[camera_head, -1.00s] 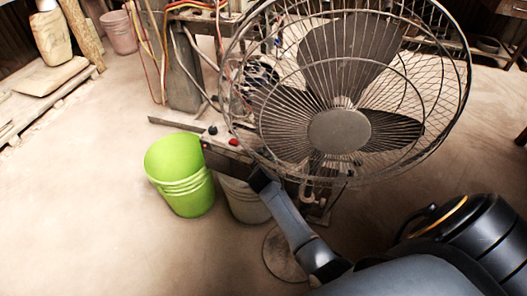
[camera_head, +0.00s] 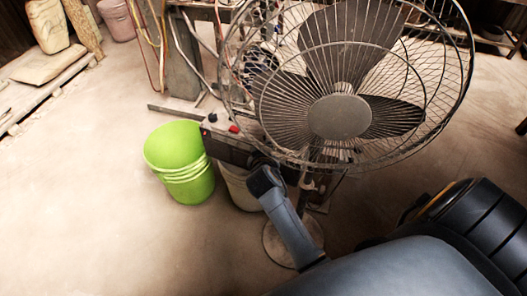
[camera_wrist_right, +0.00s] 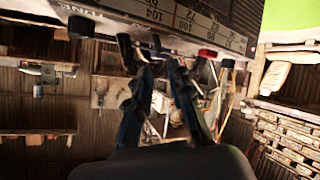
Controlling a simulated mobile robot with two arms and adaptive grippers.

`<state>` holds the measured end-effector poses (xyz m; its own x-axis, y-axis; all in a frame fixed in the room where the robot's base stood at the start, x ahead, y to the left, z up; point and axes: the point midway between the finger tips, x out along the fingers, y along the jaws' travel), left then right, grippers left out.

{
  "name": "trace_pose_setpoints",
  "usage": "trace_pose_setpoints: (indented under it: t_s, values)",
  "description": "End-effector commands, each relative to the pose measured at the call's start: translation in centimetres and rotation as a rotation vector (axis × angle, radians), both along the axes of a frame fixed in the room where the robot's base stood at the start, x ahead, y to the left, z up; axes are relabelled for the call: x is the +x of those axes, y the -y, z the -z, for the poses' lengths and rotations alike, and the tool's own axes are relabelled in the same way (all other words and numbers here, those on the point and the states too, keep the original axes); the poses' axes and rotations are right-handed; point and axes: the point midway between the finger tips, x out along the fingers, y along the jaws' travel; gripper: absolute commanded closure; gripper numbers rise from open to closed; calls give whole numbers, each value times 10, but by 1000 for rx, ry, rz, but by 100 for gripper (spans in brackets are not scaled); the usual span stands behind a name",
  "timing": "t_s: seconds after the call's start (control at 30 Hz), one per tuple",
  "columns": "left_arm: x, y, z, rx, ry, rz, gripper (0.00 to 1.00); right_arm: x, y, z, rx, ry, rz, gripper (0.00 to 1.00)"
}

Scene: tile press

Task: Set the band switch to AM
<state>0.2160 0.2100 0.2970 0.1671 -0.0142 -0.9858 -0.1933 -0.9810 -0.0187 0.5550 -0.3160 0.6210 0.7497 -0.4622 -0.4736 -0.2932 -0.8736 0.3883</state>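The radio (camera_head: 228,146) is a dark box with a light top panel, a black knob (camera_head: 212,118) and a red knob (camera_head: 234,129). In the right wrist view its panel with the printed dial scale (camera_wrist_right: 190,22) runs across the top, with the red knob (camera_wrist_right: 207,53) and small metal levers (camera_wrist_right: 155,46) along its edge. I cannot read a band label. My right gripper (camera_wrist_right: 160,66) points at this edge, its fingers close together with a narrow gap lower down. I cannot tell whether the tips touch a lever. In the head view, my right wrist hides the gripper's tips. My left gripper is out of view.
A large caged fan (camera_head: 340,115) stands right beside the radio, over my right arm. A green bucket (camera_head: 180,165) stands left of the radio, and a pale bucket (camera_head: 240,190) is below it.

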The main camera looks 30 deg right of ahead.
Motion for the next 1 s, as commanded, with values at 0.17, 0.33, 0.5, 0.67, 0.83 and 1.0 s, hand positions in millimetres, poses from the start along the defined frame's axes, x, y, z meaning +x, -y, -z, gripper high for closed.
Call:
trace_pose_setpoints:
  t_s: [0.17,0.33,0.5,0.67,0.83,1.0]
  values:
    - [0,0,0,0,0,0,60,-21,-13,-12,2,-1,0,80]
    - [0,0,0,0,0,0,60,-28,-17,-18,0,0,0,80]
    - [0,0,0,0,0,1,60,-29,-18,-18,0,0,0,80]
    - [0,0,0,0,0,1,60,-29,-17,-18,0,0,0,80]
    - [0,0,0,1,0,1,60,-29,-17,-18,0,0,0,80]
    - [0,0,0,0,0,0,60,-36,-26,9,18,-51,-34,80]
